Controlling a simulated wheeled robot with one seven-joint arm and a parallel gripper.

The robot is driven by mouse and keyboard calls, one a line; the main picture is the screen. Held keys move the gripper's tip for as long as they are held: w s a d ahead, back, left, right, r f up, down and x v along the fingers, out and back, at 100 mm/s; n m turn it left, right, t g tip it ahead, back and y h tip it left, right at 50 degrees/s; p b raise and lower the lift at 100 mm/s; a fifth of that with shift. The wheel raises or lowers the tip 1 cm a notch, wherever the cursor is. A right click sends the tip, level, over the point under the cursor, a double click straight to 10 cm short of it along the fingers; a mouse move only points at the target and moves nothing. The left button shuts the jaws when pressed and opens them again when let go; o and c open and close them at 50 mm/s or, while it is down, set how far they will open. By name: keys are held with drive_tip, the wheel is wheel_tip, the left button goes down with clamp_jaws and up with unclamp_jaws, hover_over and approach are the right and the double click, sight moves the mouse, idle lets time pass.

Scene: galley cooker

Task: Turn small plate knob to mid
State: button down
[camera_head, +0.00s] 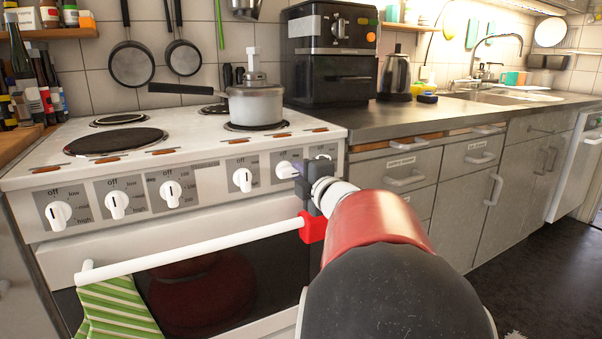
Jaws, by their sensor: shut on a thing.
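A row of white knobs runs along the cooker's (200,210) front panel. The panel's right end is partly hidden behind my gripper. I cannot tell from the markings which plate the held knob serves.
The white oven handle bar (190,249) runs below the knobs, its red end bracket (312,227) close under my gripper. A striped green towel (112,305) hangs from it. Drawers (400,180) lie to the right.

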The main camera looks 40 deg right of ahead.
drive_tip(key=shift+w+a+f, duration=0.1)
drive_tip(key=shift+w+a, duration=0.1)
drive_tip(key=shift+a, duration=0.15)
drive_tip(key=c, duration=1.3)
unclamp_jaws()
drive_tip(key=shift+d, duration=0.1)
drive_tip(key=shift+s, duration=0.3)
drive_tip(key=v, duration=0.7)
drive_tip(key=shift+s, duration=0.1)
